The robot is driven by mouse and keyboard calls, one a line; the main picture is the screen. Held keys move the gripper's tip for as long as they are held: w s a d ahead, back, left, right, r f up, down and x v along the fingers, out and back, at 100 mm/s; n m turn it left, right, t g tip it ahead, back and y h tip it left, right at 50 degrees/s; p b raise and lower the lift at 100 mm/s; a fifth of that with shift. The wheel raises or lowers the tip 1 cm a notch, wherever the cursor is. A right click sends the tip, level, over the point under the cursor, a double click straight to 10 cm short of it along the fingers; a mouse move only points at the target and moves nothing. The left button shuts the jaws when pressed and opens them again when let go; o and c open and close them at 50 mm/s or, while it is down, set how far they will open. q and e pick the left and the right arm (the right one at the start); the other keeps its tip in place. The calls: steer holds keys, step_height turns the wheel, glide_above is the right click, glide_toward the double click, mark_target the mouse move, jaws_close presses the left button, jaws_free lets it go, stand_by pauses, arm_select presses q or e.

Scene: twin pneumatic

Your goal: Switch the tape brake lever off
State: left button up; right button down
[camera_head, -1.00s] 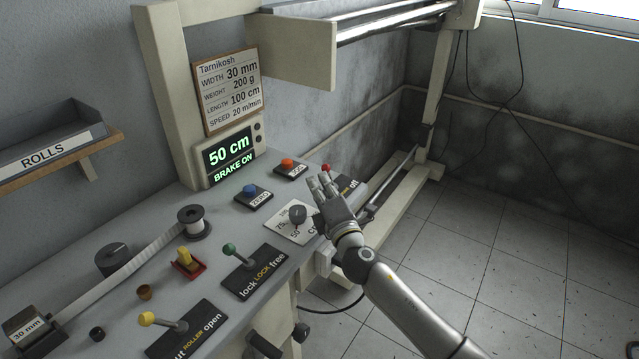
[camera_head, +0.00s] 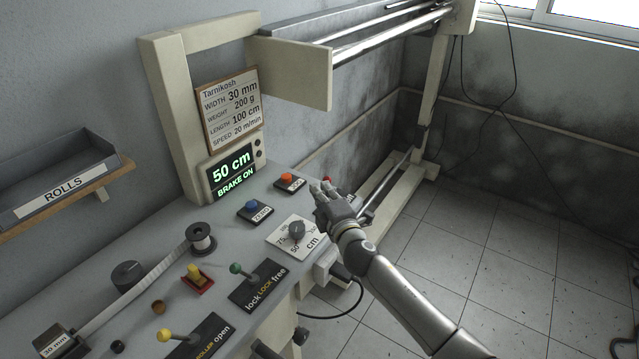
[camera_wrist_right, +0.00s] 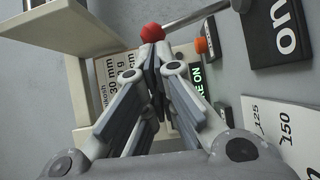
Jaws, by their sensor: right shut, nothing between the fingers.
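The brake lever shows as a red ball knob (camera_head: 327,180) at the far right end of the panel, partly hidden behind my right gripper. My right gripper (camera_head: 322,189) is shut and empty, with its fingertips close beside the knob. In the right wrist view the red knob (camera_wrist_right: 152,32) appears just beyond the fingertips (camera_wrist_right: 152,50); I cannot tell whether they touch. A black plate (camera_wrist_right: 285,35) marked "on" lies at the right of that view. The display (camera_head: 233,168) reads "50 cm" and "BRAKE ON". My left gripper is not in view.
An orange button (camera_head: 288,180) and a blue button (camera_head: 253,207) sit left of the gripper. A dial (camera_head: 296,232) is nearer. The green lock lever (camera_head: 237,269) and yellow roller lever (camera_head: 164,335) stand at the front. Open floor (camera_head: 490,250) lies right.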

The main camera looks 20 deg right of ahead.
mark_target(329, 179)
steer(key=w+d+r+m+p, duration=0.1)
steer(key=p, duration=0.1)
steer(key=w+d+r+m+g+p, duration=0.1)
steer(key=p, duration=0.2)
steer(key=shift+d, duration=0.25)
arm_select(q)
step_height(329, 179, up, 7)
arm_select(e)
steer(key=shift+w+d, duration=0.85)
steer(key=shift+d, duration=0.25)
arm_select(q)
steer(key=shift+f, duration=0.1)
arm_select(e)
steer(key=shift+d, duration=0.1)
